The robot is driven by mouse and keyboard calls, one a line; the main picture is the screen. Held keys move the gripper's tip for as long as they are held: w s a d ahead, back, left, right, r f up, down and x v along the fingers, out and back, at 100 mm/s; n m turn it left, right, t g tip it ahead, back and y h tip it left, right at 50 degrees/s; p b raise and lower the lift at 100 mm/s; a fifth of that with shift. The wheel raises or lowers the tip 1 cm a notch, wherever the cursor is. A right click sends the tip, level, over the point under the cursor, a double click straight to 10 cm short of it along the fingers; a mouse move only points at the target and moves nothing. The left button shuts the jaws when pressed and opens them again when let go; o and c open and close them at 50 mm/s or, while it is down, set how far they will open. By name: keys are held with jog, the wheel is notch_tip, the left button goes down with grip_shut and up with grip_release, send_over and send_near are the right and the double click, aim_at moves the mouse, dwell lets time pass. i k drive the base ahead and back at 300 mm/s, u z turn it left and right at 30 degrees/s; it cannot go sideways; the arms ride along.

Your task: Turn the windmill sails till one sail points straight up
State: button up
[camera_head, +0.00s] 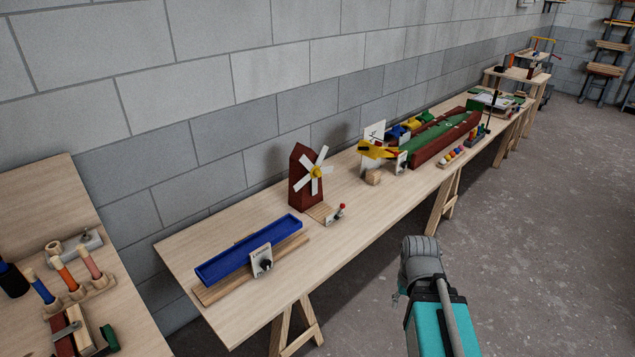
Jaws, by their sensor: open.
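A dark red windmill (299,185) stands upright on the long wooden bench, close to the block wall. Several white sails (322,157) spread from a yellow hub (316,171) on its front. The uppermost sail leans to the right of straight up; another points to the upper left. A small wooden base with a white plate and a red-knobbed lever (341,208) sits at the windmill's foot. My gripper (399,293) shows only as a small part beside my grey wrist, in front of the bench. It is well apart from the windmill and holds nothing that I can see.
A blue trough (249,251) with a labelled dial plate lies left of the windmill. A yellow plane-like toy (376,151), a wooden block (373,177) and a green-and-red lane (445,140) stand to its right. Bare bench top (350,230) and open floor lie in front.

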aim_at(316, 172)
jog(key=k, duration=0.3)
jog(key=u, duration=0.3)
jog(key=i, duration=1.2)
jog(key=z, duration=0.4)
